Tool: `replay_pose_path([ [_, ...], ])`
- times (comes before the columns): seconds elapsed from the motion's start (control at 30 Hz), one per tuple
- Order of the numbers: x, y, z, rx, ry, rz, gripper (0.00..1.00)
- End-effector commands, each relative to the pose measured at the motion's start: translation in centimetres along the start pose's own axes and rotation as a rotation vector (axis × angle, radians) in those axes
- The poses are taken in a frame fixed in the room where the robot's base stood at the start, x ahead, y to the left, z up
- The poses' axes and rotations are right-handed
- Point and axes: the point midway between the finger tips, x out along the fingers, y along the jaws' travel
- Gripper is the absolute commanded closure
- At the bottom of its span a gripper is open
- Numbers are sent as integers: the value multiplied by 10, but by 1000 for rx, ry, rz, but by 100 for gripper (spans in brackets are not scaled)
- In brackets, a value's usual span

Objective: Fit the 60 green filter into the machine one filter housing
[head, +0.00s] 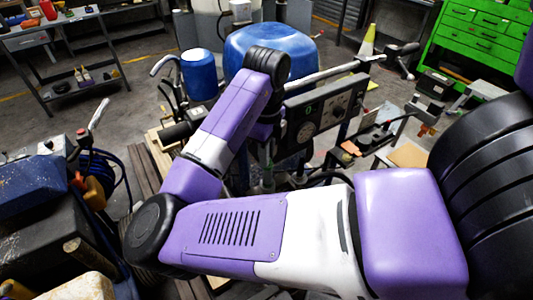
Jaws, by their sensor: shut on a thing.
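A line striper (325,112) stands ahead of me, with a dark control panel that bears dials. Its large blue tank (262,42) is behind the panel and a smaller blue canister (198,74) is to the left. I cannot tell from any label whether this is machine one. My purple and white arm reaches across the front, bends at the lower left and rises to a black wrist joint in front of the tank. A short purple wrist part hangs below that joint, close to the panel. I cannot make out my gripper, the green filter or the filter housing; the arm covers that area.
A green drawer cabinet (482,36) stands at the upper right. A traffic cone (367,43) is behind the handlebar. A metal shelf (62,42) is at the upper left. Blue and black equipment (40,215) crowds the lower left. Open floor (130,55) lies between shelf and machine.

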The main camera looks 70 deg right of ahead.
Motion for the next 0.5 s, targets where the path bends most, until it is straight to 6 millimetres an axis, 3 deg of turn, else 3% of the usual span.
replay_pose_path([
  [0.37,-5,0,1,1,-3,-2,100],
  [0.4,-5,0,1,1,-3,-2,77],
  [0.5,-5,0,1,1,-3,-2,58],
])
